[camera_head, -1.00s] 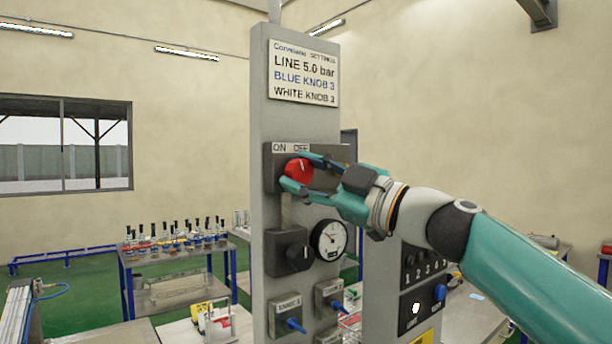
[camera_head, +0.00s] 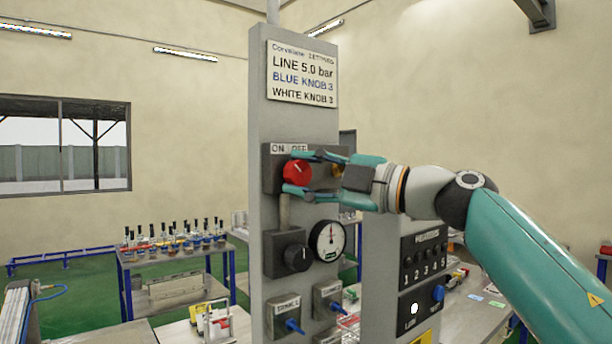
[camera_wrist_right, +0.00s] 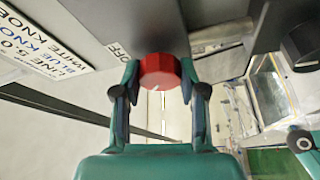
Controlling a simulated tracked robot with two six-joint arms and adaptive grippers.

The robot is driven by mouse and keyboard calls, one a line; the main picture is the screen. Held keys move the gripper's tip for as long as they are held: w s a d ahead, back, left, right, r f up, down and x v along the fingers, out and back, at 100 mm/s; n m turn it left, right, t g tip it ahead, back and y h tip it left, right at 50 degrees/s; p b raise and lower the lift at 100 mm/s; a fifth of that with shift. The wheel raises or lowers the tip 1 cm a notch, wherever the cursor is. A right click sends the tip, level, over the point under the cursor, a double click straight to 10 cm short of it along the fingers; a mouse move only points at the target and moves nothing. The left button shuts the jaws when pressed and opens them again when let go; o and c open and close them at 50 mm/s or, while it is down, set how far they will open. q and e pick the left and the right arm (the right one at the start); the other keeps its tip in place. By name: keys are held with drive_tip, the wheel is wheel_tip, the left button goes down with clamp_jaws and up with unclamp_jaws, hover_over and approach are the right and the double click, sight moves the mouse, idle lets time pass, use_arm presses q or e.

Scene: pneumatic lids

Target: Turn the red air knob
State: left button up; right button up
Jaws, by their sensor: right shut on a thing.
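The red air knob (camera_head: 297,172) is round with a white mark and sits on a dark box on the grey column, under the ON and OFF labels (camera_head: 290,148). My right gripper (camera_head: 292,173) comes in from the right and is shut on the knob, one finger above it and one below. In the right wrist view the red knob (camera_wrist_right: 159,72) sits between both fingertips of the right gripper (camera_wrist_right: 159,80). The pressure gauge (camera_head: 328,241) lower on the column has its needle pointing about straight up. My left gripper is not in view.
A dark knob (camera_head: 293,256) sits left of the gauge, with blue-handled valves (camera_head: 294,326) below. A settings sign (camera_head: 303,73) is above. A second panel with a blue knob (camera_head: 438,292) stands to the right. A rack of bottles (camera_head: 175,240) is behind left.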

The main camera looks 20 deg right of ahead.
drive_tip(key=shift+a+f, duration=0.15)
drive_tip(key=shift+f, duration=0.15)
drive_tip(key=o, duration=1.1)
drive_tip(key=shift+r, duration=0.15)
drive_tip(key=shift+o, duration=0.2)
drive_tip(key=shift+s+d, duration=0.35)
drive_tip(key=shift+d, duration=0.05)
drive_tip(key=v, duration=1.1)
